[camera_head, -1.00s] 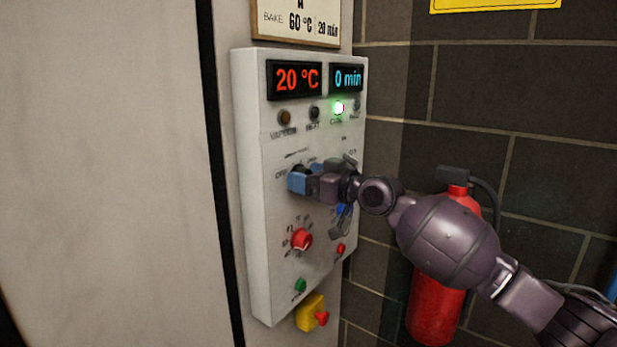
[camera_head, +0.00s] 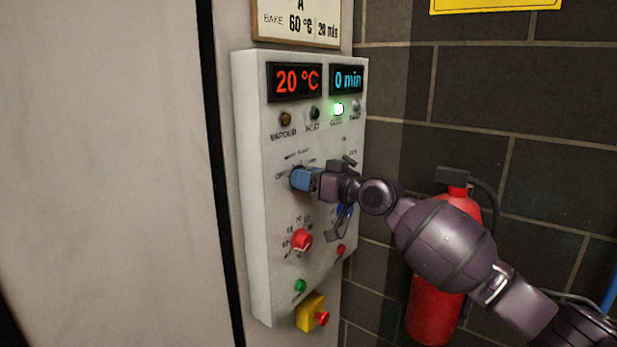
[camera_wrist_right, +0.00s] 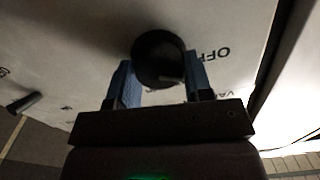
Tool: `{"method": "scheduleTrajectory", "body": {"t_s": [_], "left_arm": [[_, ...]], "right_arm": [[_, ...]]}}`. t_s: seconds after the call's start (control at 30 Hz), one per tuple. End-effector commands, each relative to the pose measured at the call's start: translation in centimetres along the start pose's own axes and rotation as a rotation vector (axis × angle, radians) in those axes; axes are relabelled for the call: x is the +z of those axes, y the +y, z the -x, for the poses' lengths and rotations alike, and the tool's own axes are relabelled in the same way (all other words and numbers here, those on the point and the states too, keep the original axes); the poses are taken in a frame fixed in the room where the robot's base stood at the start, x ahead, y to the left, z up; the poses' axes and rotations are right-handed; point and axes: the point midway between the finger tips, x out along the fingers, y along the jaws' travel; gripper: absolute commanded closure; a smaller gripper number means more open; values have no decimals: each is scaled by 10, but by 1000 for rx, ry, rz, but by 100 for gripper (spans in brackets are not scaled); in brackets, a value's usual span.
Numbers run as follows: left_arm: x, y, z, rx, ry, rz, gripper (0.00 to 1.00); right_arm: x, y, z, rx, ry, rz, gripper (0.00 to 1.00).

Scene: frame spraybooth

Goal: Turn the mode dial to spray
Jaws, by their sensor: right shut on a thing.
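The mode dial (camera_wrist_right: 158,55) is a round black knob on the white control panel (camera_head: 264,215). In the wrist view it sits between the two blue fingers, with printed "OFF" to its right. My right gripper (camera_wrist_right: 161,76) is shut on the dial, one finger on each side. In the head view my right gripper (camera_head: 305,180) reaches the panel from the right and covers most of the dial and its labels. The dial's exact setting cannot be read. My left gripper is not in view.
Below are a red knob (camera_head: 302,240), a green button (camera_head: 300,286) and a yellow-and-red stop button (camera_head: 311,314). A fire extinguisher (camera_head: 432,306) hangs behind my right arm.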

Motion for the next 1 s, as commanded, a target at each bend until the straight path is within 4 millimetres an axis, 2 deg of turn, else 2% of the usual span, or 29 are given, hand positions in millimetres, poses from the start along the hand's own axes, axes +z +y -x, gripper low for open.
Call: {"method": "scheduleTrajectory", "body": {"t_s": [0.5, 0.8, 1.0], "left_arm": [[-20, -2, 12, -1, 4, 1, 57], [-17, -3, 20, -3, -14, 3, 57], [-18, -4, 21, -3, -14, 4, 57]], "right_arm": [[0, 1, 0, 0, -2, -423, 77], [1, 2, 0, 1, -2, -566, 77], [2, 3, 0, 1, -3, -603, 77]]}}
